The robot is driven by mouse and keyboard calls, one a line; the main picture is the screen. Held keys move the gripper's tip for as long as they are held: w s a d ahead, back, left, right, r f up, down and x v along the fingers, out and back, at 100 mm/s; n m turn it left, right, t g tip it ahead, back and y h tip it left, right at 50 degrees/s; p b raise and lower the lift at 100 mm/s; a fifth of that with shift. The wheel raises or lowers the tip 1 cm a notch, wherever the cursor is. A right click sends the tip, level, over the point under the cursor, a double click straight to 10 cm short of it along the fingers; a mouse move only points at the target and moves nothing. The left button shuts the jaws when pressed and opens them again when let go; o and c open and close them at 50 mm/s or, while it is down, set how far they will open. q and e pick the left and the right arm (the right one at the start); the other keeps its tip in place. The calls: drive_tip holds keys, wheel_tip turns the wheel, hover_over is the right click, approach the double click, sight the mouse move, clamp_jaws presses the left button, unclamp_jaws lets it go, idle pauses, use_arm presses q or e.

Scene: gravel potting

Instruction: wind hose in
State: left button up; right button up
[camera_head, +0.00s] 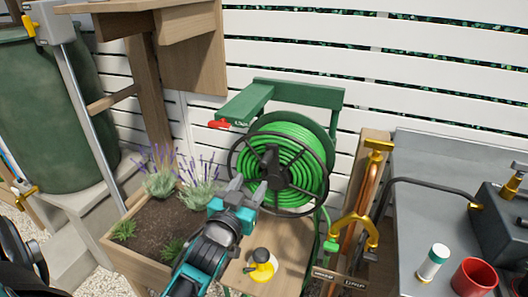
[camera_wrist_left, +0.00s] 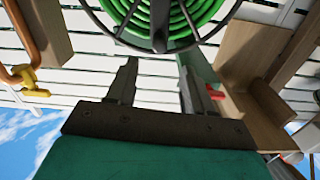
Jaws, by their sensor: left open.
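The hose reel stands on a green frame (camera_head: 283,93) against the white fence, with bright green hose (camera_head: 313,150) wound in coils behind a black spoked flange (camera_head: 270,168). A red piece (camera_head: 218,124) sits at the left end of the frame's top and also shows in the left wrist view (camera_wrist_left: 215,94). A green hose end hangs down (camera_head: 327,225) beside the brass tap (camera_head: 352,228). My left gripper (camera_head: 249,187) is open and empty in front of the reel's lower left; its fingers also show in the left wrist view (camera_wrist_left: 157,75). My right gripper is out of view.
A planter (camera_head: 142,262) with lavender is left of my arm.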

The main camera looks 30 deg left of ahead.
sight(267, 157)
use_arm(q)
drive_tip(key=x, duration=1.2)
drive_tip(key=shift+w+r+b, duration=0.1)
drive_tip(key=shift+w+b, duration=0.25)
drive_tip(key=shift+b, duration=0.05)
clamp_jaws()
